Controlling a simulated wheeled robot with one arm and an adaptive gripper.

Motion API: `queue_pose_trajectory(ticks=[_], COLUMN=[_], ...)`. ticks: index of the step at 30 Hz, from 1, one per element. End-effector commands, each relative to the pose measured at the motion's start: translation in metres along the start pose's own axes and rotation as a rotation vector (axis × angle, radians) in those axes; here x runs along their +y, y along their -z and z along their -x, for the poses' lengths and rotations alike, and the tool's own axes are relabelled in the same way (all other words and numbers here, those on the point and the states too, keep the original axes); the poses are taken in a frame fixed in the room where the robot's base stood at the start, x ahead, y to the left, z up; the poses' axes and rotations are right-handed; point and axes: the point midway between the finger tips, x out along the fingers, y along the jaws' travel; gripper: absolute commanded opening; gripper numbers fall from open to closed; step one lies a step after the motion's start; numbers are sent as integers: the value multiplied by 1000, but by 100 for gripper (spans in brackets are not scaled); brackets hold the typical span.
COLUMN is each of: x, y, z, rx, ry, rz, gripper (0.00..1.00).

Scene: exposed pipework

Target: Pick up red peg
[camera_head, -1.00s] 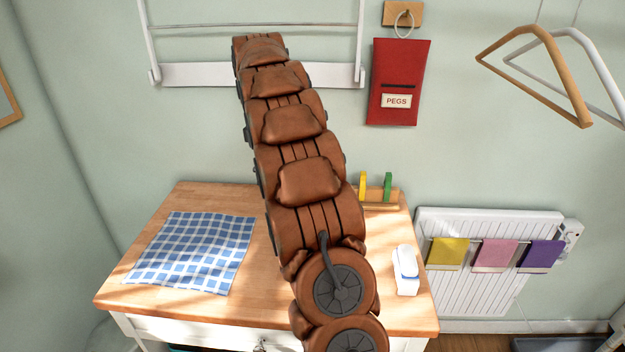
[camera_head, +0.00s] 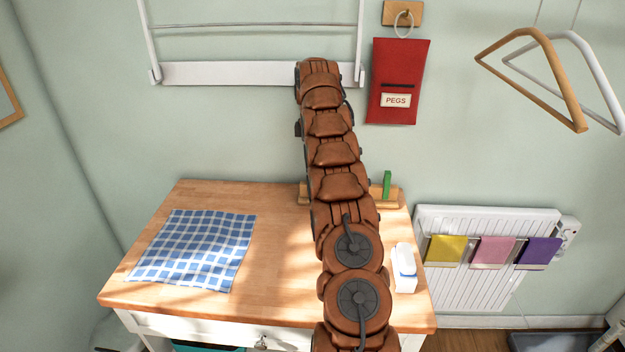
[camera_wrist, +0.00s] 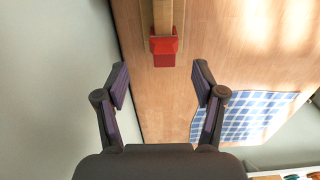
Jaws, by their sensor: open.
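The red peg (camera_wrist: 164,50) shows in the wrist view at the end of a wooden rack strip (camera_wrist: 163,15), above the wooden tabletop. My gripper (camera_wrist: 161,74) is open and empty in the wrist view. Its two dark fingers stand apart to the left and right, and the red peg lies just beyond the fingertips, roughly centred between them. My gripper is not seen there. A green peg (camera_head: 387,184) stands upright on the rack's right part.
A blue checked cloth (camera_head: 195,250) lies on the left of the table (camera_head: 270,270). A white box-like item (camera_head: 404,268) stands at the right edge. A red pegs bag (camera_head: 398,75) hangs on the wall by my arm. The table's middle is clear.

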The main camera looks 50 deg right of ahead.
Motion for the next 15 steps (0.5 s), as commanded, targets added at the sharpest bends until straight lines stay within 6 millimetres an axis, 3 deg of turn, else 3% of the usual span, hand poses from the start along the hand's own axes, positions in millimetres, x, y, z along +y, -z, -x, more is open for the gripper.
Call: queue_pose_trajectory(ticks=[6,15], x=[0,-1], y=[-2,-2], z=[-17,-25], rx=[-1,-1], ry=[2,3], rz=[-3,-2], gripper=[69,69])
